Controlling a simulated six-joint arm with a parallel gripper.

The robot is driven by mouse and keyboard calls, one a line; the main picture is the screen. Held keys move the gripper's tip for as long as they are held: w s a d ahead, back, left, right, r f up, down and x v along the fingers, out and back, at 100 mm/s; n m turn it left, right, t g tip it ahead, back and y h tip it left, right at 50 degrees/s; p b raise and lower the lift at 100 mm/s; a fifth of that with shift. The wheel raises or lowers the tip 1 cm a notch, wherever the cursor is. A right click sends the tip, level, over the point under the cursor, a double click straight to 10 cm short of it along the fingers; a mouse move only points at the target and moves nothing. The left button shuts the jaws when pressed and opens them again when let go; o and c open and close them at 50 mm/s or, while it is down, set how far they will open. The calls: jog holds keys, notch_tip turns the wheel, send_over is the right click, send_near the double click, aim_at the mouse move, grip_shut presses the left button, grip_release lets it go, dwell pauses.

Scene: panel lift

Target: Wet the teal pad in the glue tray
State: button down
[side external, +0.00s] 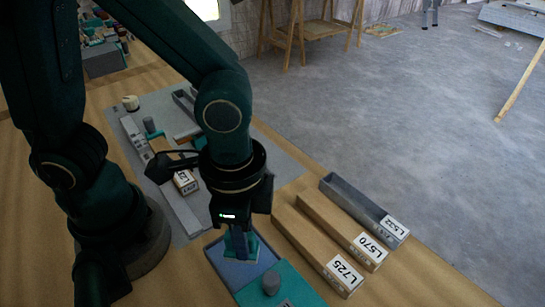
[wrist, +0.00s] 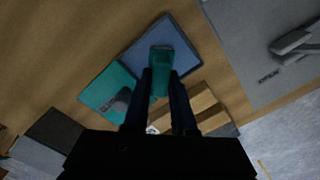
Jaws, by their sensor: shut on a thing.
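My gripper (side external: 237,232) points down over the glue tray and is shut on the teal pad (side external: 252,245). In the wrist view the pad (wrist: 161,53) shows at the ends of the two dark fingers (wrist: 161,80). The glue tray (side external: 214,254) is a shallow square with a blue-grey inside; it also shows in the wrist view (wrist: 183,38). The pad is within the tray's outline in both views. I cannot tell for sure whether its underside touches the tray's surface.
A teal plate (side external: 300,291) with a grey knob (side external: 271,283) adjoins the tray. Long boxes labelled L725 (side external: 318,256), L570 (side external: 343,232) and L532 (side external: 366,210) lie to the right. A grey mat (side external: 283,166) with several parts lies behind my gripper.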

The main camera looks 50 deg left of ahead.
jog(key=shift+f, duration=0.55)
dwell(1.5)
jog(key=shift+r, duration=3.55)
jog(key=shift+s+r, duration=0.1)
jog(key=shift+r, duration=0.05)
jog(key=w+a+r+n, duration=0.3)
jog(key=w+a+n, duration=0.1)
jog(key=a, duration=0.3)
jog(key=w+a+r+n, duration=0.3)
jog(key=w+a+n, duration=0.2)
jog(key=a, duration=0.3)
jog(key=shift+w+a, duration=0.25)
jog(key=shift+w, duration=0.6)
